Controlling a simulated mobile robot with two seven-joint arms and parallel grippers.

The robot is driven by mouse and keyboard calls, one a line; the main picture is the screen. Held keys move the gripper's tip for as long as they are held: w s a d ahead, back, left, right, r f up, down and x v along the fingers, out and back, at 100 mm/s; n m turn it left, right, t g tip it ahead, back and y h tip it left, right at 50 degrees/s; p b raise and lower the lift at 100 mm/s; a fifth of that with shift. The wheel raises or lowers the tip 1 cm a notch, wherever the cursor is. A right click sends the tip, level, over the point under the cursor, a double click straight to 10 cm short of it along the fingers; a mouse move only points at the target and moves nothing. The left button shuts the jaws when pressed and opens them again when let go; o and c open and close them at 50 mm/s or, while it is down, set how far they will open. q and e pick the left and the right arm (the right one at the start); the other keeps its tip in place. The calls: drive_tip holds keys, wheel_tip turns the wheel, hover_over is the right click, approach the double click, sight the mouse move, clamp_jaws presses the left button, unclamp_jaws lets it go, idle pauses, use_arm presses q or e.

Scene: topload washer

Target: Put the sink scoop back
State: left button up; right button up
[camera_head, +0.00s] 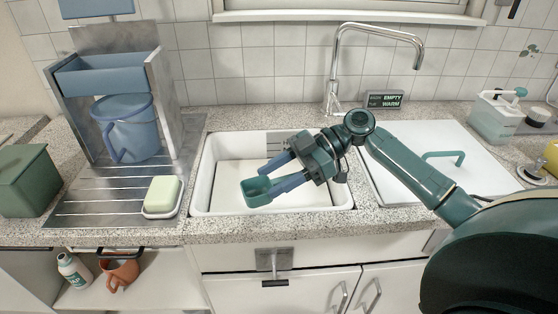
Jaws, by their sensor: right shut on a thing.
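The sink scoop (257,192) looks like a small green open-topped cup. My right gripper (272,177) is shut on it, with a blue finger on either side, and holds it over the front left part of the white sink (220,201). I cannot tell how far the scoop is above the sink bottom. My right arm comes in from the right and covers part of the sink's right side. My left gripper is not in view.
A metal rack (86,176) with a blue bucket (127,131) and a soap dish (162,212) stands left of the sink. A chrome tap (338,60) rises behind it. A white lid with green handle (443,158) lies right. A green bin (25,180) stands far left.

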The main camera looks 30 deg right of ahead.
sight(270, 201)
drive_tip(key=shift+s+a+m+t+h, duration=0.5)
drive_tip(key=shift+s+a+m+t, duration=0.65)
drive_tip(key=shift+m+t, duration=0.3)
drive_tip(key=shift+s+a+m+t+h, duration=0.5)
drive_tip(key=shift+s+a+m+t, duration=0.45)
drive_tip(key=shift+s+m+t, duration=0.5)
drive_tip(key=shift+w, duration=0.25)
drive_tip(key=shift+d+f, duration=0.1)
